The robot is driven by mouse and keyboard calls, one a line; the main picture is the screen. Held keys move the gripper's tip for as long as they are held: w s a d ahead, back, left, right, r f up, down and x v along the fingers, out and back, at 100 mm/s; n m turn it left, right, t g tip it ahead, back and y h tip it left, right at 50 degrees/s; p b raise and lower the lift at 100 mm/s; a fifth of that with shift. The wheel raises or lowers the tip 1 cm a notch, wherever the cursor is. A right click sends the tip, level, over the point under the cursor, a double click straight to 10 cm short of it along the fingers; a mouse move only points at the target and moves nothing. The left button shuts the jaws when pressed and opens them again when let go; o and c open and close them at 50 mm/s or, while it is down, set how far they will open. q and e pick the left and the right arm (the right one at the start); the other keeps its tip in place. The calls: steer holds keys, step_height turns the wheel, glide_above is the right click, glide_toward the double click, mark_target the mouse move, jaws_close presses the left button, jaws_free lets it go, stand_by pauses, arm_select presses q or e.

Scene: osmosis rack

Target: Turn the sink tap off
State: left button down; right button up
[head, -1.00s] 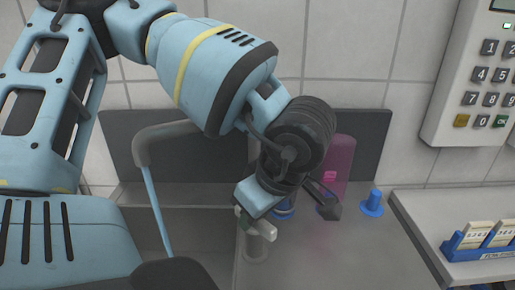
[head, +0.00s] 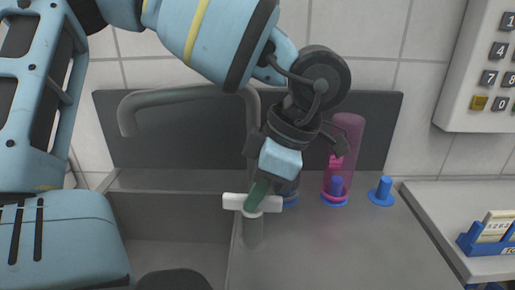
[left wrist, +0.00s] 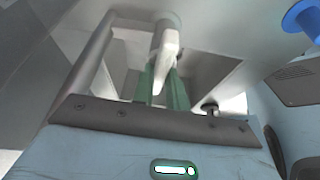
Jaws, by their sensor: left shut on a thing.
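The grey sink tap's spout (head: 185,96) arches over the basin, and no water stream shows below its mouth. The tap's white handle (head: 234,202) lies crosswise on top of a short grey post (head: 252,232) at the basin's right edge. My left gripper (head: 257,196) reaches down onto the handle from above with its green fingers. In the left wrist view the white handle (left wrist: 166,50) stands between the two green fingers (left wrist: 162,88), which are shut on it. My right gripper is not in view.
A pink cylinder (head: 348,135) on a blue base and a blue peg (head: 381,191) stand on the counter behind and right of the gripper. A tray with a blue rack (head: 484,242) is at far right. A keypad box (head: 480,75) hangs on the wall.

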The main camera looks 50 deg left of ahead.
mark_target(275, 196)
arm_select(q)
steer(key=shift+n, duration=0.5)
steer(key=c, duration=1.4)
jaws_free()
steer(key=shift+v, duration=3.85)
steer(key=shift+w+a+h, duration=0.1)
steer(key=shift+a+h, duration=0.05)
steer(key=shift+h, duration=0.15)
